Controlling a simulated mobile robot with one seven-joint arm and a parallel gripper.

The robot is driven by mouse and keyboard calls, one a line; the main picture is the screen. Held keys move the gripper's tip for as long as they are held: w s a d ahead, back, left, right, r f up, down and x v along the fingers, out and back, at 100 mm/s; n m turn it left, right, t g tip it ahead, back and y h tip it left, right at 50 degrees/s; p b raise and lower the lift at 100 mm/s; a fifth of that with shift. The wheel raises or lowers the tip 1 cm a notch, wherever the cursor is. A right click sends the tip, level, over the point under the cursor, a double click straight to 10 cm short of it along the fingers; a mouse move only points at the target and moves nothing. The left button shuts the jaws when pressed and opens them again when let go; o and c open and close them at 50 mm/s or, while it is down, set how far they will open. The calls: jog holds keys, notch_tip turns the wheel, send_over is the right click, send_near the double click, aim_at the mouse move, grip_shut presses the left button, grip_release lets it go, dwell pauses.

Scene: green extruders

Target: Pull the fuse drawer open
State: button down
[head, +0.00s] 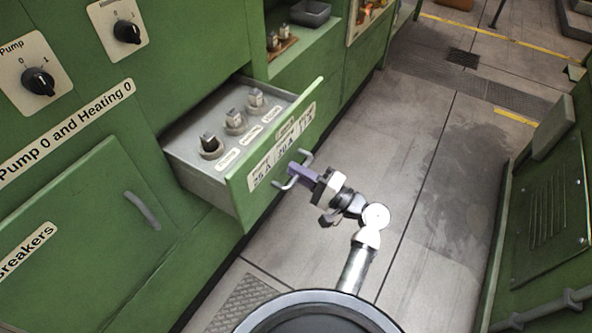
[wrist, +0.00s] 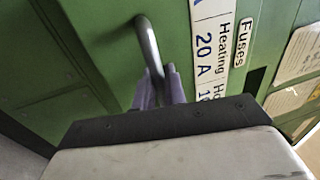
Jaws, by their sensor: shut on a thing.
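The fuse drawer (head: 190,172) stands pulled out of the green cabinet in the head view. Its grey inside shows, with several fuses (head: 234,120) standing in a row. Its green front panel (head: 240,190) has white labels and a metal handle (head: 307,158). My gripper (head: 296,172) is at the handle, with its purple fingers shut on it. In the wrist view the fingers (wrist: 160,88) close on the handle bar (wrist: 147,48), beside labels reading "Heating 20 A" and "Fuses". The exact contact is partly hidden behind the fingers.
A closed breakers door (head: 80,240) with its own handle is below left. Pump switches (head: 38,80) are above it. A shelf with a dark tray (head: 311,12) lies behind the drawer. Grey floor (head: 400,150) is free to the right, up to another green cabinet (head: 550,220).

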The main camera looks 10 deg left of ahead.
jog(key=c, duration=1.5)
grip_release()
jog(key=shift+c, duration=0.2)
jog(key=b+v, duration=0.3)
jog(key=v, duration=1)
jog(key=shift+d, duration=0.4)
jog(key=shift+s, duration=0.15)
